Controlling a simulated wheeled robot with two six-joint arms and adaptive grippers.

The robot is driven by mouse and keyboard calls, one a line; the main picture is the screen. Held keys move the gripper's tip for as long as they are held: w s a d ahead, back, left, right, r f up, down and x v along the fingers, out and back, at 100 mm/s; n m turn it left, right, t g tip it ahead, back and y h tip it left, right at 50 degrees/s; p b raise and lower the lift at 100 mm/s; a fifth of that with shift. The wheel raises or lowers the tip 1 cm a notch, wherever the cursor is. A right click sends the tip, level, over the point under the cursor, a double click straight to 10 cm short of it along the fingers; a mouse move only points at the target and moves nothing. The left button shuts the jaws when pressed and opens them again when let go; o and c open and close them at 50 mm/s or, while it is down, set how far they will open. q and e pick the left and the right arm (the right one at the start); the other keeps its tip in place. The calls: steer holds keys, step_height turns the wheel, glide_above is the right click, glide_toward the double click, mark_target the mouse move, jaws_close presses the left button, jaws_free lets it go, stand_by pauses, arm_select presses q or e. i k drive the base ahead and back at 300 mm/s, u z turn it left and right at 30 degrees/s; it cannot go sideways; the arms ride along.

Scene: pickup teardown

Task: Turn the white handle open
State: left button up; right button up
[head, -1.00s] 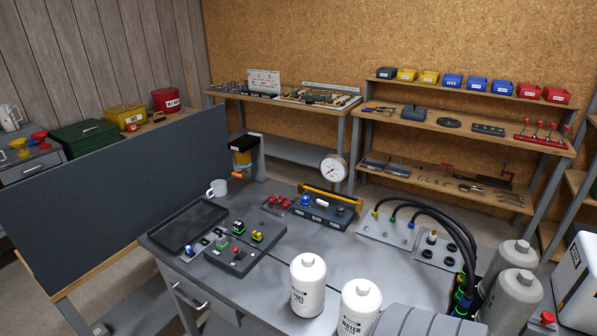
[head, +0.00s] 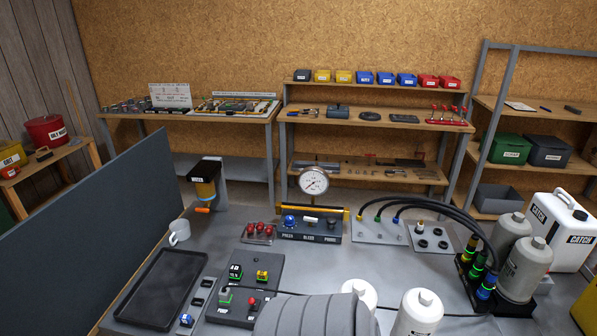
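The white handle (head: 311,219) is a small bar on the dark control block (head: 310,238) near the back middle of the workbench. It sits between a blue knob (head: 289,221) and a dark knob (head: 332,223), and appears to lie crosswise above the middle label. Labels run along the block's front; the left one reads PRESS and the middle one BLEED. A round white gauge (head: 314,181) stands behind it, by a yellow bar. Neither of my grippers shows in the head view. A grey ribbed part at the bottom middle seems to be my own arm.
Red-topped parts (head: 257,232) sit left of the block. A hose plate (head: 378,230) with black hoses stands to the right. A dark tray (head: 161,289), a switch box (head: 240,290) and a mug (head: 179,231) are at left. White bottles (head: 417,314) stand at the front.

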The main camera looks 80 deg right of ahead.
mark_target(311, 219)
steer(key=z, duration=0.6)
steer(key=i, duration=0.7)
steer(key=z, duration=0.85)
